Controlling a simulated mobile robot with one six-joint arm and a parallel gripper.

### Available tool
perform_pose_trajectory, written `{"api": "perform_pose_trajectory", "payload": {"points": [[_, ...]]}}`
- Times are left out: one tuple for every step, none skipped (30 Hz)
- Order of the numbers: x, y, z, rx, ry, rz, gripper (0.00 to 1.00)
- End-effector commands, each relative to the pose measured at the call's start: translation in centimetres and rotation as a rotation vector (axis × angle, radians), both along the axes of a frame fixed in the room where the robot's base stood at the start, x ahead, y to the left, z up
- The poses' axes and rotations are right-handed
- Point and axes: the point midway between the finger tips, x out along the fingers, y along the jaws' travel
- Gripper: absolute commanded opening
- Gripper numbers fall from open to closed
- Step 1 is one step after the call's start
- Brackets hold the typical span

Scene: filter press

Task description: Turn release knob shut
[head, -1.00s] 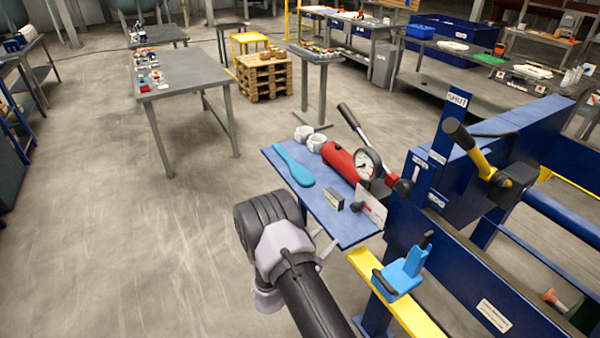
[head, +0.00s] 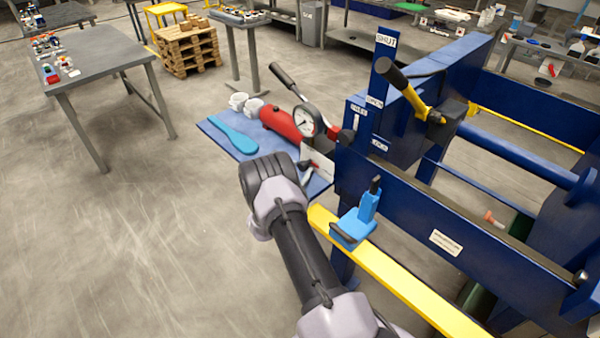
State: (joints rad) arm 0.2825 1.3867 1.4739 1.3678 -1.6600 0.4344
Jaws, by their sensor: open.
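A red hand pump (head: 279,122) with a round white gauge (head: 306,120) lies on the blue shelf in the head view. A black rounded knob (head: 346,136) shows at the pump's right end, beside the blue press frame; it looks like the release knob, but I cannot tell its turned position. A pump lever (head: 285,76) with a dark grip slants up to the left. My arm rises from the bottom, with a dark joint just in front of the shelf. My gripper's fingers do not show; nothing of mine is seen touching the knob.
A blue clamp (head: 355,223) sits by a yellow rail (head: 395,282). A black-and-yellow lever (head: 404,88) stands by the upright marked SHUT. Open floor lies left.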

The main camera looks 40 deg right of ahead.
Motion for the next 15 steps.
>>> {"api": "perform_pose_trajectory", "payload": {"points": [[0.04, -0.18, -0.03, 0.000, 0.000, -0.001, 0.45], [0.07, -0.22, -0.01, 0.000, 0.000, 0.000, 0.45], [0.10, -0.25, 0.00, 0.000, 0.001, 0.000, 0.45], [0.11, -0.26, 0.01, 0.000, 0.001, 0.000, 0.45], [0.10, -0.25, 0.01, 0.000, 0.001, 0.000, 0.45], [0.11, -0.24, 0.02, 0.000, 0.001, 0.000, 0.45], [0.11, -0.24, 0.02, 0.000, 0.001, 0.000, 0.45], [0.11, -0.22, 0.02, 0.000, 0.001, 0.000, 0.45], [0.11, -0.22, 0.02, 0.001, 0.000, 0.000, 0.41], [0.11, -0.21, 0.02, 0.001, 0.000, 0.000, 0.35], [0.11, -0.21, 0.02, 0.001, 0.000, 0.000, 0.29], [0.10, -0.21, 0.02, 0.001, 0.000, 0.000, 0.22], [0.10, -0.21, 0.02, 0.001, 0.000, 0.000, 0.16], [0.10, -0.21, 0.01, 0.001, 0.000, 0.000, 0.10], [0.10, -0.21, 0.01, 0.001, 0.000, 0.000, 0.02]]}}
